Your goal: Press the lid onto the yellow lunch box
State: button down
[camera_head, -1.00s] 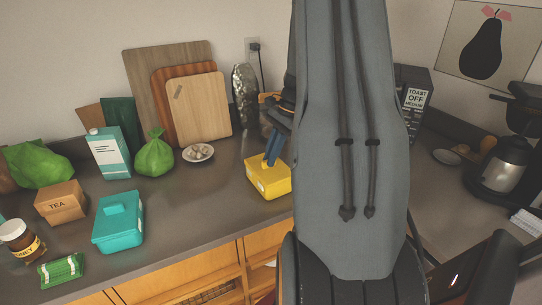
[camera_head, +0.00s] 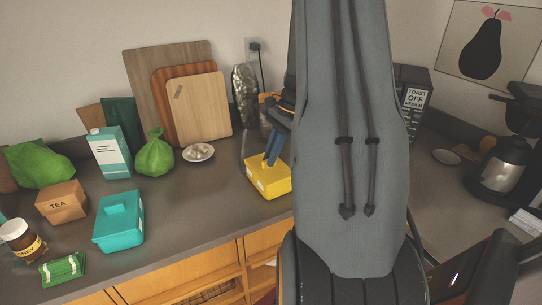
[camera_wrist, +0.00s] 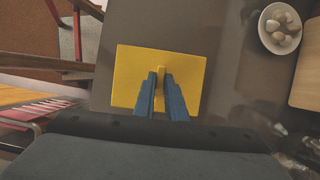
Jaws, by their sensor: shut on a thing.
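The yellow lunch box (camera_head: 270,184) stands on the grey counter, just left of my arm in the head view. Its yellow lid (camera_wrist: 190,66) lies over the box and fills the middle of the wrist view. My gripper (camera_wrist: 160,77) has its two blue fingers shut on the small raised handle of the lid. The blue fingers also show above the box in the head view. The lid appears to sit on the box, but I cannot tell whether it is fully seated. The box's right end is close to my arm, which hides part of the counter behind it.
A small bowl (camera_head: 199,152) is behind the yellow box. Counter between the teal and yellow boxes is clear.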

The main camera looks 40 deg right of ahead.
aim_at(278, 163)
jog(key=shift+f, duration=0.2)
jog(key=c, duration=1.7)
grip_release()
jog(key=shift+r, duration=0.1)
jog(key=shift+b+v, duration=1.35)
jog(key=shift+v, duration=2.55)
jog(key=shift+a, duration=0.1)
jog(key=s+a+f+n+h+b, duration=0.1)
jog(key=s+a+f+n, duration=0.2)
jog(key=a+n, duration=0.3)
jog(key=s+a+f+n+h+b, duration=0.2)
jog(key=a+n, duration=0.5)
jog(key=a, duration=0.8)
jog(key=s+a+f+n+h+b, duration=0.1)
jog(key=s+a+f+n, duration=0.2)
jog(key=a+n, duration=0.4)
jog(key=shift+s+a+f+t+h, duration=0.1)
jog(key=shift+a+f, duration=0.2)
jog(key=shift+a, duration=0.35)
jog(key=shift+s+a+f+t+h, duration=0.1)
jog(key=shift+a+f, duration=0.15)
jog(key=shift+a, duration=0.4)
jog(key=shift+s+a+f+t+h, duration=0.1)
jog(key=shift+a+f, duration=0.2)
jog(key=shift+a, duration=0.35)
